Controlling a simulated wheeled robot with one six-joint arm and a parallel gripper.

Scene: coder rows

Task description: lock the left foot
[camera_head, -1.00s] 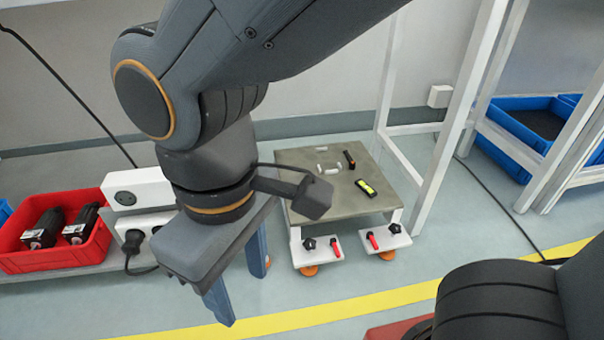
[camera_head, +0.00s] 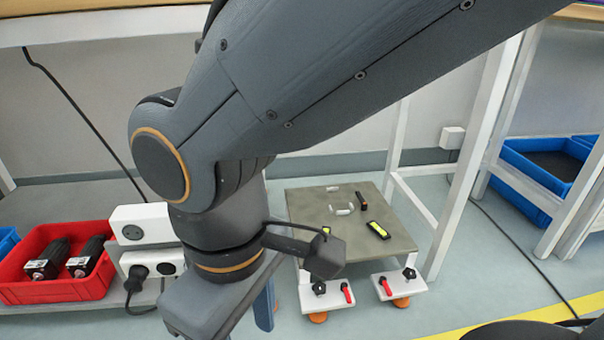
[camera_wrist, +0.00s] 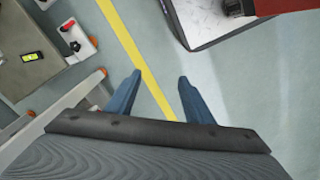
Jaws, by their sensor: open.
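A low stand with a grey-brown top (camera_head: 398,238) stands on the floor, right of my gripper in the head view. Two white feet stick out at its front. The left foot (camera_head: 334,292) carries a black star knob (camera_head: 319,287), a red lever (camera_head: 346,292) and an orange pad (camera_head: 318,317) below. The right foot (camera_head: 407,284) has the same parts. In the wrist view, the stand (camera_wrist: 20,75) is at the upper left, apart from my gripper. My gripper (camera_wrist: 160,88) is open and empty, its blue fingers spread over the floor. In the head view my arm hides most of it.
A level with a yellow vial (camera_head: 378,230) and small pieces lie on the stand. A white frame leg (camera_head: 462,175) rises at its right. A red crate (camera_head: 60,288) and white socket boxes (camera_head: 140,224) are at left, blue bins (camera_head: 540,165) at right.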

